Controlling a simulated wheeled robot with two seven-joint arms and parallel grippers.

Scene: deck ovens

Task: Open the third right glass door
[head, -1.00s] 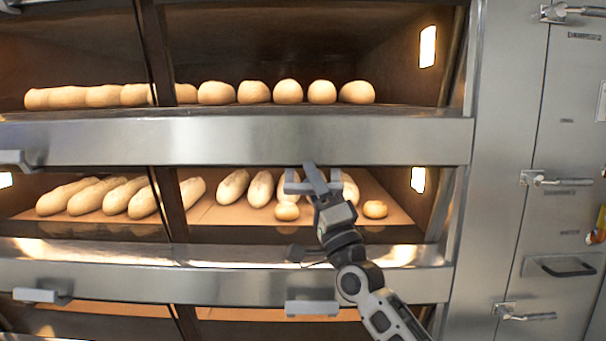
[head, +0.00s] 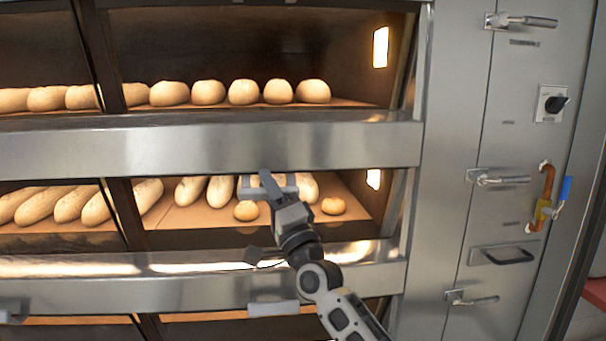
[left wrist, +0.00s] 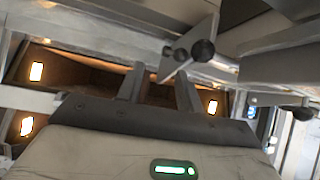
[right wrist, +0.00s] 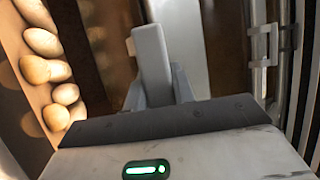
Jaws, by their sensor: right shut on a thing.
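The right glass door (head: 190,240) of the middle visible deck has loaves and small buns behind it. It looks shut, with no clear gap at its edges. Its grey bar handle (head: 246,187) sits near the door's top, below a steel band. My right gripper (head: 275,184) is shut on this handle. In the right wrist view the handle (right wrist: 153,60) lies between the fingers of my right gripper (right wrist: 160,88). My left gripper (left wrist: 158,85) shows only in the left wrist view, its fingers apart with nothing seen between them, facing the oven from below.
Another grey handle (head: 273,309) is on the door below, close to my right forearm. The deck above holds round loaves (head: 243,92). To the right is a steel side panel (head: 500,140) with latches, a knob (head: 556,104) and an orange pipe with a blue lever (head: 565,188).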

